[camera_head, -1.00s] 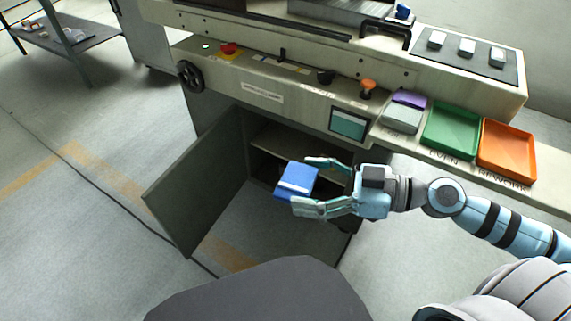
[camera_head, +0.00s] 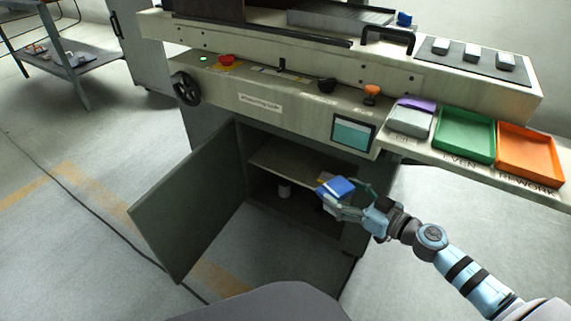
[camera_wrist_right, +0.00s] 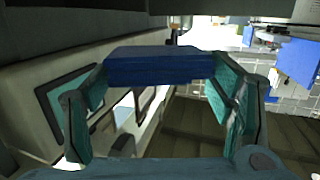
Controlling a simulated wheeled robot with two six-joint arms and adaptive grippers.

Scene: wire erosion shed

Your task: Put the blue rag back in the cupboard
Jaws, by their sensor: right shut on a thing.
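The blue rag (camera_head: 336,187) is a folded blue block with a pale band. My right gripper (camera_head: 345,199) is shut on it and holds it at the cupboard's opening, near the shelf's right end. In the right wrist view the rag (camera_wrist_right: 160,66) spans between the two teal fingertips of the gripper (camera_wrist_right: 160,80). The cupboard (camera_head: 262,158) under the machine stands open, with its grey door (camera_head: 188,205) swung out to the left. It has a shelf (camera_head: 285,166) inside. I cannot tell whether the rag touches the shelf. My left gripper is not in view.
Above are a screen (camera_head: 353,134), an orange knob (camera_head: 371,93) and a protruding ledge with a green tray (camera_head: 464,137) and an orange tray (camera_head: 531,156). The floor before the cupboard is clear.

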